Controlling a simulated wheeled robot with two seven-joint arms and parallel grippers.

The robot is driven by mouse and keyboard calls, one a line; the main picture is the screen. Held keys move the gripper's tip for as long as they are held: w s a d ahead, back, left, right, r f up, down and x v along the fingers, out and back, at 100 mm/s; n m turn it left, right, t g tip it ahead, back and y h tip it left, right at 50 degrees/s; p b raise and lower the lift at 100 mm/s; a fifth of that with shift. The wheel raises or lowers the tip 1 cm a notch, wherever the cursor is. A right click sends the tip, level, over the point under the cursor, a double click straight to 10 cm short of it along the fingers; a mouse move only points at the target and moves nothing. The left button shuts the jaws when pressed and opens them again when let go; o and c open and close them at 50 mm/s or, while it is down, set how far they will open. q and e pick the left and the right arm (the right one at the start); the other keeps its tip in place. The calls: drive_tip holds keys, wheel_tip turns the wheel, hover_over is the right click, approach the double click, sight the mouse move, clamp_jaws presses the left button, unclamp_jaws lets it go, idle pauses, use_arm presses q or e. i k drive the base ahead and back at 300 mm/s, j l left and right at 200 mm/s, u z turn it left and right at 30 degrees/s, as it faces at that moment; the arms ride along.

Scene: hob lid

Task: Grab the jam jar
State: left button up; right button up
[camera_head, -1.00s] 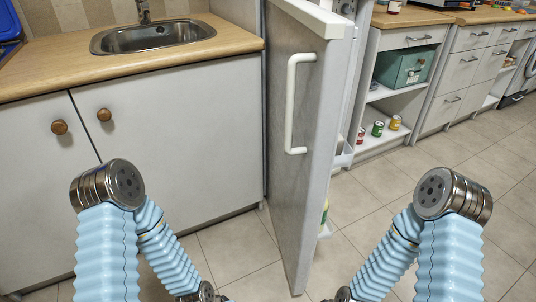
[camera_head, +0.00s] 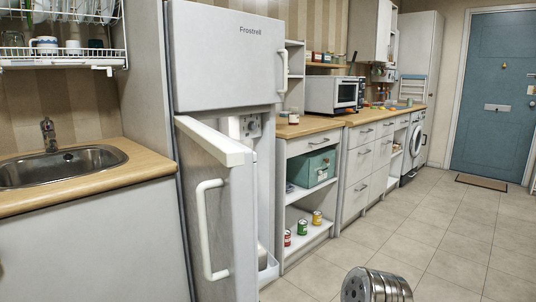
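A small jar (camera_head: 294,118) with dark reddish contents stands at the near left end of the wooden counter, just right of the fridge. I cannot read its label. Several small jars or tins (camera_head: 318,57) stand on the wall shelf above; which of these is the jam jar I cannot tell. The lower door (camera_head: 218,210) of the fridge (camera_head: 228,55) stands open, its white handle facing left. The fridge inside is mostly hidden behind this door. Neither gripper is in view; only a metal joint of my arm shows at the bottom edge.
Three tins (camera_head: 302,227) and a green box (camera_head: 311,168) sit on the open shelves below the counter. A microwave oven (camera_head: 334,94) stands on the counter. The sink (camera_head: 62,166) is at left.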

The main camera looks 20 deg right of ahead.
sight(293, 116)
drive_tip(key=k+l+z, duration=0.15)
drive_tip(key=k+z, duration=0.2)
drive_tip(key=k, duration=0.3)
drive_tip(key=i+l+z, duration=0.2)
drive_tip(key=z, duration=0.15)
drive_tip(key=i+l+z, duration=0.15)
drive_tip(key=z, duration=0.2)
drive_tip(key=i+z, duration=0.35)
drive_tip(key=i+l, duration=0.1)
drive_tip(key=i, duration=0.5)
drive_tip(key=i+u, duration=0.15)
drive_tip(key=i, duration=0.45)
drive_tip(key=i+l, duration=0.25)
drive_tip(key=i, duration=0.35)
drive_tip(key=i+z, duration=0.25)
drive_tip(key=i, duration=0.35)
drive_tip(key=i+z, duration=0.2)
drive_tip(key=i, duration=0.35)
drive_tip(key=i+j+z, duration=0.25)
drive_tip(key=i, duration=0.3)
